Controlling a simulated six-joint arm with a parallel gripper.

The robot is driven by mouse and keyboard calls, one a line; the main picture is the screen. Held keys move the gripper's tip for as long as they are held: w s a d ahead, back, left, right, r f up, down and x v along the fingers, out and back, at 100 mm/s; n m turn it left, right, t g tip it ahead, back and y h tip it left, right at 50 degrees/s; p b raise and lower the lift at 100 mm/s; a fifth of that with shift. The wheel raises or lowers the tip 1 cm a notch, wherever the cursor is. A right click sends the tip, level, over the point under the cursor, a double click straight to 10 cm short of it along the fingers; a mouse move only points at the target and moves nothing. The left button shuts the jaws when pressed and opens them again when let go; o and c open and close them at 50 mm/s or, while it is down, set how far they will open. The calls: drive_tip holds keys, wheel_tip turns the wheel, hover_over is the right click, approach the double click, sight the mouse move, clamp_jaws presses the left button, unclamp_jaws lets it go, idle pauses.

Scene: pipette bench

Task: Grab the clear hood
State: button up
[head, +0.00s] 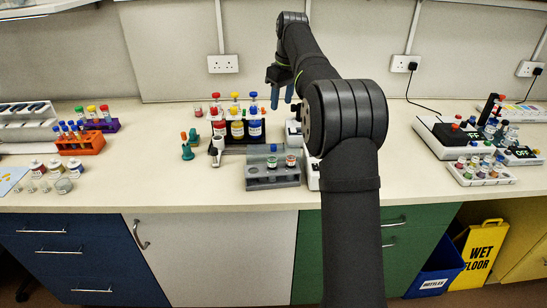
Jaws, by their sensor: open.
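My gripper (281,98) hangs over the middle of the bench with its blue-grey fingers pointing down, apart and with nothing between them. It is above and behind the bottle area, just right of the colour-capped bottles. A see-through, smoky panel or cover (257,156) shows at the grey vial rack (270,183) near the bench's front edge. It looks like the clear hood, but its outline is faint and I cannot tell its full shape. My gripper is behind it and not touching it. My forearm hides part of the bench to its right.
Large bottles with red, yellow and blue caps (236,128) stand left of my gripper. An orange tube rack (80,143) and small jars stand at the left. White devices and a vial tray (481,171) stand at the right. Bare bench (145,165) lies left of centre.

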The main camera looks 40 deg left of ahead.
hover_over(273, 145)
drive_tip(key=d, duration=0.1)
drive_tip(key=f, duration=1.1)
drive_tip(key=shift+w+d+f, duration=0.15)
drive_tip(key=shift+w+f, duration=0.1)
drive_tip(key=shift+w, duration=0.05)
drive_tip(key=shift+s+a+f, duration=0.1)
drive_tip(key=shift+a+f, duration=0.05)
drive_tip(key=shift+f, duration=0.75)
drive_tip(key=shift+s+a+f, duration=0.1)
drive_tip(key=shift+a+f, duration=0.1)
drive_tip(key=shift+f, duration=0.7)
drive_tip(key=shift+s+a+f, duration=0.1)
drive_tip(key=shift+a+f, duration=0.05)
drive_tip(key=shift+f, duration=0.75)
drive_tip(key=shift+c, duration=0.3)
clamp_jaws()
